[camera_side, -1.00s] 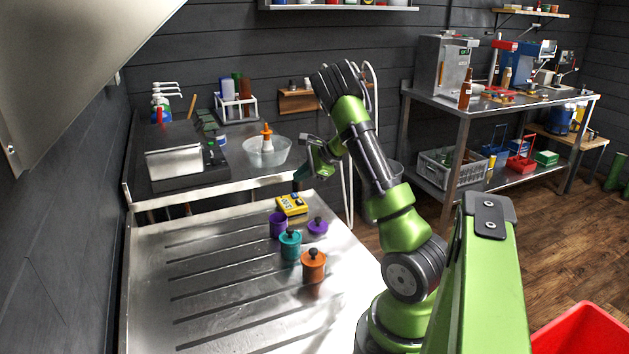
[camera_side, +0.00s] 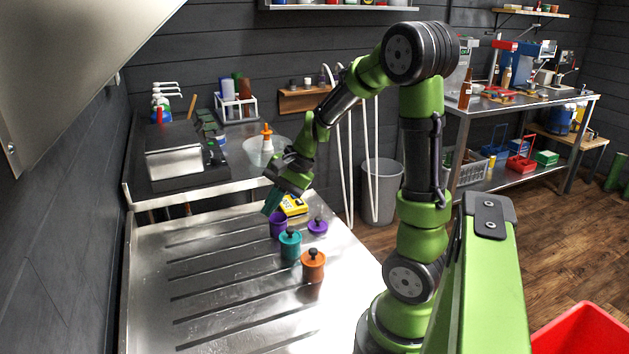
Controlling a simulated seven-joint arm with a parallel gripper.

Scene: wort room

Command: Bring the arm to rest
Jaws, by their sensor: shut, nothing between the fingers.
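My gripper (camera_side: 270,207) is shut and empty. It points down and to the left, just above the purple pot (camera_side: 278,228) in the picture; whether it touches the pot I cannot tell. My arm is folded, with its elbow raised high at the upper right. The yellow device (camera_side: 293,205) lies on the steel drainer table (camera_side: 200,290) behind the pots, partly hidden by my gripper. A teal lidded pot (camera_side: 290,247) and an orange lidded pot (camera_side: 313,268) stand nearer the camera. A purple lid (camera_side: 317,226) with a dark knob lies to the right of the purple pot.
A clear bowl (camera_side: 256,153) with an orange-topped bottle stands on the back bench, behind my gripper. A grey bin (camera_side: 381,190) stands on the floor behind my arm. A red crate (camera_side: 582,330) is at the lower right. The drainer's left part is bare.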

